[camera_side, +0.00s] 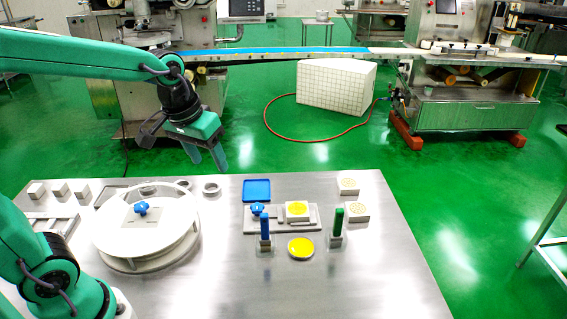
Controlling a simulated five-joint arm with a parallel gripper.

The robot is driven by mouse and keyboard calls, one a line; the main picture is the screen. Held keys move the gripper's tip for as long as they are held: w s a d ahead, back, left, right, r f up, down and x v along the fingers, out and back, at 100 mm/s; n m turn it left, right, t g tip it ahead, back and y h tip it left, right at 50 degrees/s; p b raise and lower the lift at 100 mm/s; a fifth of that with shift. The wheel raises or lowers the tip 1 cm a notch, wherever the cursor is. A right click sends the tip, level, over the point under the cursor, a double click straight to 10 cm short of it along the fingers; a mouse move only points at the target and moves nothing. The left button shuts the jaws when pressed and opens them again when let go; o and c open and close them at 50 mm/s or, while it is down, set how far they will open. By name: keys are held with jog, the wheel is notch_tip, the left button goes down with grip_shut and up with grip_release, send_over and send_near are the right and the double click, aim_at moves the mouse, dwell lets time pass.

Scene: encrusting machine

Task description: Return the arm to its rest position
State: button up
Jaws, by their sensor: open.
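My gripper (217,156) hangs at the end of my green arm, over the back edge of the steel table (390,265). Its fingers point down and it is open, with nothing seen between the fingers. It is above and behind the round white disc (120,228) with a blue knob (141,208). To the right of the gripper and lower in the picture lies a blue tray (257,190). My arm reaches in from the left edge.
Mid-table stand a block with a yellow top (297,210), a yellow disc (300,248), a blue upright piece (265,230) and a green one (338,222). Two pale blocks (348,186) are behind right. Small metal blocks (60,188) sit back left. The front right is clear.

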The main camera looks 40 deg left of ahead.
jog(key=s+r+m+t, duration=0.1)
jog(key=s+m+t, duration=0.1)
jog(key=s, duration=0.8)
jog(key=shift+s+r+m, duration=0.15)
jog(key=shift+s+m, duration=0.15)
jog(key=shift+a, duration=0.1)
dwell(0.6)
